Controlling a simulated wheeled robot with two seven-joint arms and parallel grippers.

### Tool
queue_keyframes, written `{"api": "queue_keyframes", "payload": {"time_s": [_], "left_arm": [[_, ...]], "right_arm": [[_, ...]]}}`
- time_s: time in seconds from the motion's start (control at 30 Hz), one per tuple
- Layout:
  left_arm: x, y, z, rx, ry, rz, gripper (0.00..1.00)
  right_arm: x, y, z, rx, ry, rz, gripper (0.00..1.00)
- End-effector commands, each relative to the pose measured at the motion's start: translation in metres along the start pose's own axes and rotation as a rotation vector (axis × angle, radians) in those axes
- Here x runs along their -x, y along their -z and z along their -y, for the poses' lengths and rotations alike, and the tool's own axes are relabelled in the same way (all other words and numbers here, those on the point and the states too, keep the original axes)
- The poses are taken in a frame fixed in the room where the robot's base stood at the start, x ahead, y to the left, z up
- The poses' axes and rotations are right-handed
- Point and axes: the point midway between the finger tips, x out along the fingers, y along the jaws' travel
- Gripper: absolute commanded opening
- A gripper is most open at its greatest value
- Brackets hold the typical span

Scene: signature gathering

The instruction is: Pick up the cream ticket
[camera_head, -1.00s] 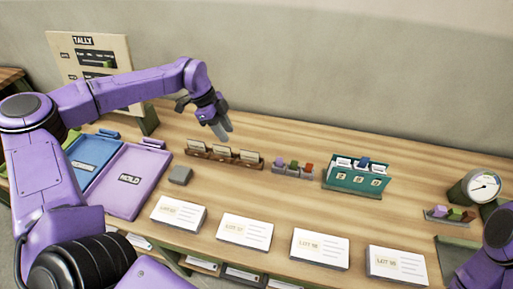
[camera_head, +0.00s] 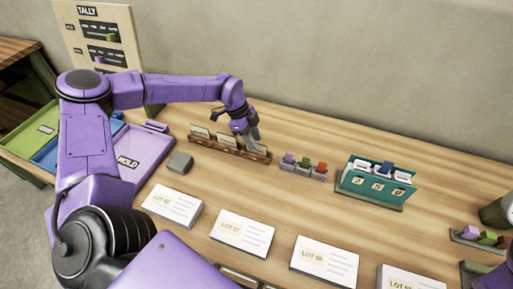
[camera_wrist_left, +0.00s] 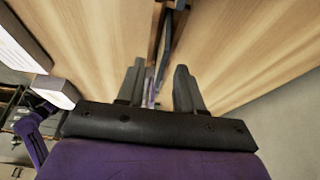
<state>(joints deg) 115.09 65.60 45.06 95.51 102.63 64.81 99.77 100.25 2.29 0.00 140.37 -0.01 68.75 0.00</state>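I cannot tell which is meant. My left gripper (camera_head: 250,141) points down at the right part of the rack, close to the right ticket. In the left wrist view its two fingers (camera_wrist_left: 157,88) stand apart, with the rack (camera_wrist_left: 172,35) seen edge-on beyond them. Contact with a ticket cannot be made out. My right gripper is out of view.
Small coloured stamps (camera_head: 303,166) and a teal holder (camera_head: 370,181) stand right of the rack. A grey block (camera_head: 180,162) and lot cards (camera_head: 242,234) lie in front. The purple HOLD tray (camera_head: 140,163) is at left. Bare table lies behind the rack.

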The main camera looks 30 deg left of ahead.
Motion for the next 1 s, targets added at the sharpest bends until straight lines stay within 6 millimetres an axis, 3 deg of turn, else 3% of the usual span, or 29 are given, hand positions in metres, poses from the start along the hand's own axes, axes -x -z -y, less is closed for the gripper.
{"api": "queue_keyframes", "payload": {"time_s": [0.03,0.2,0.4,0.43,0.53,1.0], "left_arm": [[-0.005,0.001,-0.001,-0.001,-0.006,0.003,0.36],[-0.030,0.000,0.000,-0.002,-0.002,0.002,0.36],[-0.032,0.000,0.001,-0.002,0.000,0.001,0.36],[-0.032,0.000,0.001,-0.002,0.000,0.001,0.33],[-0.032,0.000,0.001,-0.003,0.000,0.001,0.00],[-0.024,0.004,0.002,-0.004,0.002,0.000,0.00]], "right_arm": [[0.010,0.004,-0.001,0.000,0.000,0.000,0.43],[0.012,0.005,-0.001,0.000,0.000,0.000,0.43],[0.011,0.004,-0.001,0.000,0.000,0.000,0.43],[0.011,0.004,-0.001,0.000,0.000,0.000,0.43],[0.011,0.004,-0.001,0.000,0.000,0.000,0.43],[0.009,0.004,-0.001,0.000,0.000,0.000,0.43]]}}
